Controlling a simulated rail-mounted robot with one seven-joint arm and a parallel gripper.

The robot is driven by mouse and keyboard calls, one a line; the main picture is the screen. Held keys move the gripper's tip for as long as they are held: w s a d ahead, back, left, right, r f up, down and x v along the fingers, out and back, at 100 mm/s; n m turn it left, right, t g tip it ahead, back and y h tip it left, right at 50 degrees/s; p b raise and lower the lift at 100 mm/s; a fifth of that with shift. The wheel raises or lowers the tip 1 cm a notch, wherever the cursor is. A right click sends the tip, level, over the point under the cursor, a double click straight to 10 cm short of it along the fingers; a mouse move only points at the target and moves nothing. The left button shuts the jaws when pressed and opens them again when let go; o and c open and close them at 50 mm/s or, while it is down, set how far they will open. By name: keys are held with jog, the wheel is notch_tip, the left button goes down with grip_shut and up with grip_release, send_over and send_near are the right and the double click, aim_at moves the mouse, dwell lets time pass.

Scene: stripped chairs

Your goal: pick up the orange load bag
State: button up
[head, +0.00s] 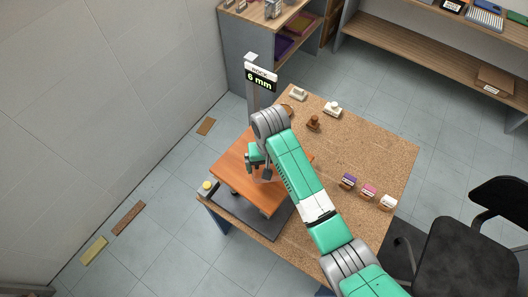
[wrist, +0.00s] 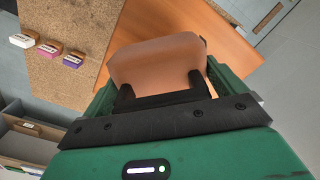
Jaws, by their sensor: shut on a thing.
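The orange load bag (wrist: 156,62) is a rounded peach-orange block between my fingers in the wrist view. My gripper (wrist: 161,88) is shut on it, with one dark fingertip on each side. In the head view my gripper (head: 260,166) is over an orange-brown board (head: 235,178) on the table. There the arm and gripper mostly hide the bag. I cannot tell whether the bag touches the board. The board also shows behind the bag in the wrist view (wrist: 228,45).
Purple (head: 347,181), pink (head: 368,191) and white (head: 388,202) blocks stand on the speckled table (head: 385,150). A post with a "6 mm" display (head: 260,78) rises behind the board. Stamp-like items (head: 314,122) stand at the back. A black chair (head: 465,250) is at right.

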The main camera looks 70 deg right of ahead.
jog(key=s+a+r, duration=0.1)
jog(key=s+a, duration=0.5)
jog(key=a, duration=0.1)
jog(key=shift+s+a, duration=0.3)
jog(key=shift+s, duration=0.05)
